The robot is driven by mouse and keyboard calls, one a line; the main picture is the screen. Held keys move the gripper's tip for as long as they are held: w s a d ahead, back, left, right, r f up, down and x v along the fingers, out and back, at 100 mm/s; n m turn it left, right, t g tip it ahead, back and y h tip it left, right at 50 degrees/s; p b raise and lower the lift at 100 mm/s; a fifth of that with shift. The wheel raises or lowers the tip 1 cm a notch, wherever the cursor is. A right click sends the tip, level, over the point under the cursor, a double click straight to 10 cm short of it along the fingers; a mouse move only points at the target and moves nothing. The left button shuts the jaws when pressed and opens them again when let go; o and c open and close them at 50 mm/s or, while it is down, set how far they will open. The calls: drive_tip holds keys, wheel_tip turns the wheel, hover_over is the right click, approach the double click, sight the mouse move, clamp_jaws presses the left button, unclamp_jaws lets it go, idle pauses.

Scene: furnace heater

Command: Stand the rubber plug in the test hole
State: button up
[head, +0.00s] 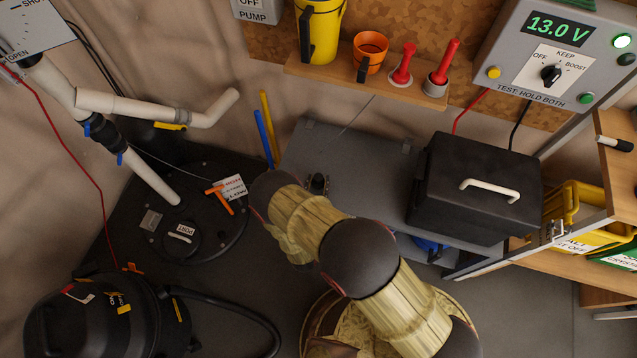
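A red rubber plug (402,64) with a flared base stands upright on the wooden shelf (340,71) at the back. To its right a longer red piece (444,63) stands in a grey metal cup (435,86) on the same shelf; I cannot tell which of the two is the task's plug. I cannot make out the test hole for certain. My yellow-sleeved arm crosses the lower middle, over the front of a grey bench. My gripper's fingers do not show; they are hidden below or behind the arm.
A yellow jug (320,30) and orange cup (370,55) share the shelf. A black case (477,187) sits on the grey bench (352,165). White pipes (130,105) and a round black lid (193,210) are left. A black vacuum (95,320) stands lower left.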

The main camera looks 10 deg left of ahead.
drive_tip(key=shift+w, duration=0.85)
clamp_jaws()
